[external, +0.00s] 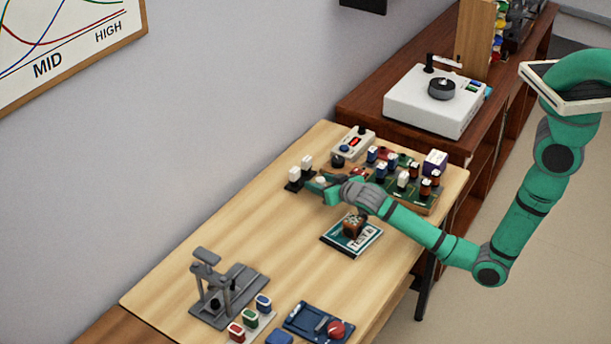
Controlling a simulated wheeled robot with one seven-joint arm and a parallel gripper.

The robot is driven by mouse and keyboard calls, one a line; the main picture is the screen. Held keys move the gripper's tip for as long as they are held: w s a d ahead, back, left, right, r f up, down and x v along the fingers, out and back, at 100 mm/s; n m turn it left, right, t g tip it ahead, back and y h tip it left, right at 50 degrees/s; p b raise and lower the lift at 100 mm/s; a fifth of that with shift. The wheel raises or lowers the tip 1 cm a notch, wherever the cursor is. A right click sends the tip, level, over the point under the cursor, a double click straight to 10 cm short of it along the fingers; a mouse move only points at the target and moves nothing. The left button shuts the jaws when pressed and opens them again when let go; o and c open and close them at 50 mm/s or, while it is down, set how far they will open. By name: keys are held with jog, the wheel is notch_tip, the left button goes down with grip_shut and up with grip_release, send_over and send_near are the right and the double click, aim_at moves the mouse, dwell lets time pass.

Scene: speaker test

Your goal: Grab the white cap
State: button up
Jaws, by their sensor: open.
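Two small white caps stand side by side on dark bases near the wall side of the light wooden table (235,225): a nearer white cap (294,173) and a farther white cap (307,162). Another white-topped part (402,179) stands on the green board to the right. My gripper (314,186) is open, low over the table, just right of the pair of caps. Its fingers are small here and partly blend together. I cannot tell whether they touch anything. A small pale spot shows at the fingers, and I cannot tell what it is.
A green board (426,207) with several upright parts lies right of my gripper. A white box with a red display (353,145) stands behind. A grey stand (228,296) is at front left. The table's left-middle is clear.

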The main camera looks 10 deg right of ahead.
jog(key=shift+w+a, duration=0.15)
jog(key=shift+w, duration=0.05)
jog(key=c, duration=1.1)
